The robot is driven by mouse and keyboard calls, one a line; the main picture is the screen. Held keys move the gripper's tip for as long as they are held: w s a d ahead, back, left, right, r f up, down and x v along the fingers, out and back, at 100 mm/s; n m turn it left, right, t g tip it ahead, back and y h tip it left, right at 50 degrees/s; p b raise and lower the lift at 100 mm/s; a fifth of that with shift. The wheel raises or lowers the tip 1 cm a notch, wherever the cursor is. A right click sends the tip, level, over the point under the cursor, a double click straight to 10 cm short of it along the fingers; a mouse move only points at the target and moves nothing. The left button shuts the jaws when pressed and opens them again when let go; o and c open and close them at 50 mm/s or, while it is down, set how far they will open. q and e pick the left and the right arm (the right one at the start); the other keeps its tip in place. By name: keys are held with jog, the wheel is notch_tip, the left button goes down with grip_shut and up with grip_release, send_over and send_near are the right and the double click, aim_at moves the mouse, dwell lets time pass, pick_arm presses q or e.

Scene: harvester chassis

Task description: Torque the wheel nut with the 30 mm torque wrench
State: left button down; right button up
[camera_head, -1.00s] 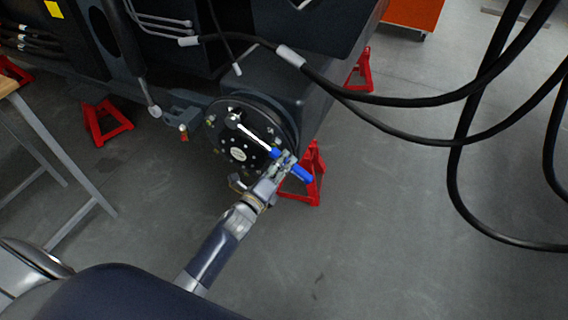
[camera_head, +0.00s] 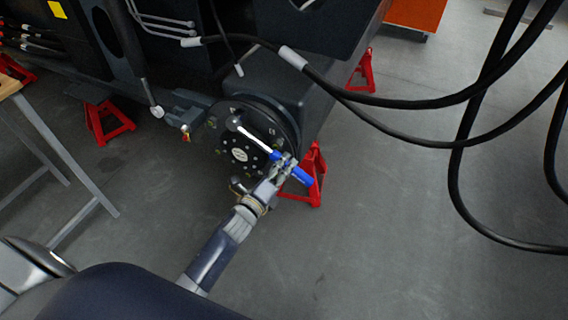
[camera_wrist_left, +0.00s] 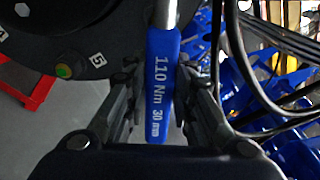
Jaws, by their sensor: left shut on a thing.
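The torque wrench (camera_head: 257,140) has a silver shaft and a blue handle. Its head end lies at a nut on the upper left part of the black round wheel hub (camera_head: 225,162); whether it is fully seated on the nut is too small to tell. My left gripper (camera_head: 283,168) is shut on the blue handle, right of and below the hub. In the left wrist view the handle (camera_wrist_left: 161,85), marked "110 Nm 30 mm", lies between the fingers of the left gripper (camera_wrist_left: 160,105). The hub edge (camera_wrist_left: 60,35) shows at upper left there. My right gripper is not in view.
Red stands (camera_head: 316,175) are on the floor right of the hub and at left (camera_head: 107,122). Thick black hoses (camera_head: 400,101) hang across the right side. A table with a wooden top (camera_head: 10,86) stands at the left edge. The floor at lower right is clear.

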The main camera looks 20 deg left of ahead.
pick_arm(q)
jog(key=shift+s+r, duration=0.2)
jog(key=shift+s, duration=0.45)
jog(key=shift+s+p, duration=0.3)
jog(key=shift+s, duration=0.25)
jog(key=shift+s+a, duration=0.1)
jog(key=shift+s, duration=0.8)
jog(key=s+p, duration=0.1)
jog(key=s, duration=0.5)
jog(key=shift+s+a, duration=0.3)
jog(key=shift+s, duration=0.1)
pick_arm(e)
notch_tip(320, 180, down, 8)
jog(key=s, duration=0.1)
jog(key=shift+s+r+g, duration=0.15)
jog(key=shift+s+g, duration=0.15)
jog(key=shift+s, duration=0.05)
